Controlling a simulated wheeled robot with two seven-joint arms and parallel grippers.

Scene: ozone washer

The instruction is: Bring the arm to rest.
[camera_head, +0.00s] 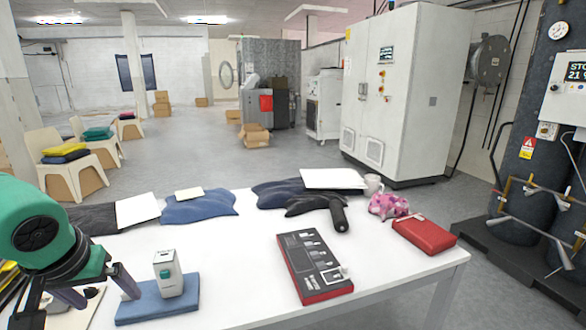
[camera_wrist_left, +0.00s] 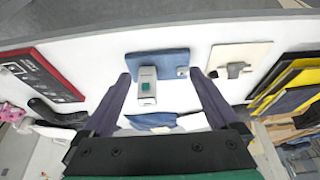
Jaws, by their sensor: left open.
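My left gripper (camera_head: 102,288) hangs at the front left of the white table (camera_head: 225,260), with its green arm coming in from the left. It is open, with nothing held. In the wrist view its two dark fingers (camera_wrist_left: 160,76) stand wide apart, with a small white device (camera_wrist_left: 148,88) with a green button showing between them. In the head view that device (camera_head: 168,272) stands upright on a folded blue cloth (camera_head: 150,308), just right of the fingers. I cannot tell whether a fingertip touches the cloth. My right gripper is not in view.
A red and black control panel (camera_head: 312,265), a red case (camera_head: 424,235), a pink patterned item (camera_head: 388,205) and a mug (camera_head: 373,184) are on the table. Dark and blue garments (camera_head: 200,208) line its back edge. The table between blue cloth and panel is clear.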

